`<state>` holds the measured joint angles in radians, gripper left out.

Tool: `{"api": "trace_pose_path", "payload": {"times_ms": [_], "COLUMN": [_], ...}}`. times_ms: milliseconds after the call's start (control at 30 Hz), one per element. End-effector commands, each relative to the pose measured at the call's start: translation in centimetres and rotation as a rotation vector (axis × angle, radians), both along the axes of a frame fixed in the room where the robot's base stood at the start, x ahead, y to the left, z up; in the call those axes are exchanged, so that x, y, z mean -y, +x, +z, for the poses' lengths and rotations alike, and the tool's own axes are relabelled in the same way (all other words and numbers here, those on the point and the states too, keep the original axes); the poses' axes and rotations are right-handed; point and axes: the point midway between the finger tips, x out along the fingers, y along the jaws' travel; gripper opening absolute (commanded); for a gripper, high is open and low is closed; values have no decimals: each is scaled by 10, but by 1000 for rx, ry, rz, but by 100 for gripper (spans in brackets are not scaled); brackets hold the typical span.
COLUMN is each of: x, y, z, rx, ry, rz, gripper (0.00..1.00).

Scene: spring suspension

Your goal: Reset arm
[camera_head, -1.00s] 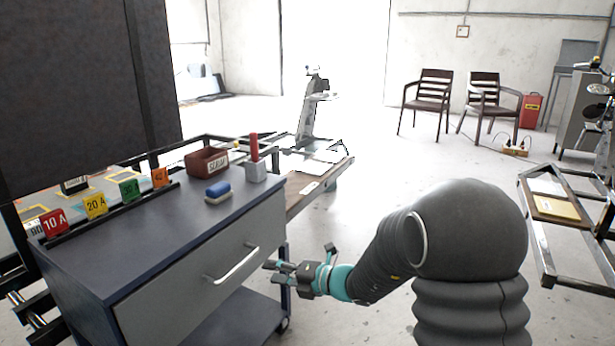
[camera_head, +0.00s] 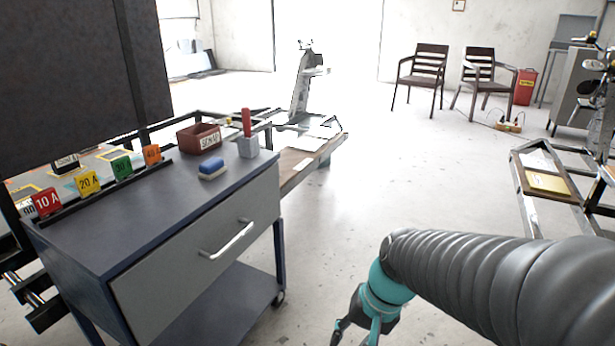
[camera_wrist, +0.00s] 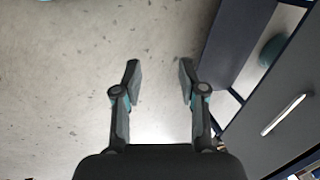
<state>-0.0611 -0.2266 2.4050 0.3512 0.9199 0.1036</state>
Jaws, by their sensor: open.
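My gripper (camera_wrist: 159,82) is open and empty in the wrist view, its two fingers apart over bare floor. In the head view my gripper (camera_head: 355,332) hangs low to the right of the cart, pointing down, partly cut off by the bottom edge. My arm (camera_head: 480,280) reaches in from the lower right. The dark blue cart (camera_head: 150,215) stands at the left with its grey drawer (camera_head: 195,262) shut. The drawer handle (camera_head: 228,240) also shows in the wrist view (camera_wrist: 284,115), to the right of my fingers and apart from them.
On the cart are a brown bin (camera_head: 198,138), a blue eraser (camera_head: 211,168), a grey holder (camera_head: 248,147) with a red stick, and several coloured tags. A rack (camera_head: 530,205) stands at right. Two chairs (camera_head: 420,78) are at the back. The middle floor is clear.

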Motion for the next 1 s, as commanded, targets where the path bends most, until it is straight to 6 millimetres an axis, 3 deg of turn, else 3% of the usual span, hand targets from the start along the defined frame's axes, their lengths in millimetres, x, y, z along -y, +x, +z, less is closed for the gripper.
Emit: {"api": "trace_pose_path", "payload": {"times_ms": [200, 400, 667, 1000], "x": [49, 75, 78, 79], "y": [-25, -46, -59, -60], "z": [33, 63, 90, 92], "rx": [209, 347, 459, 468], "ry": [-215, -329, -343, -343], "rz": [203, 219, 180, 176], "gripper": [41, 41, 41, 41]}}
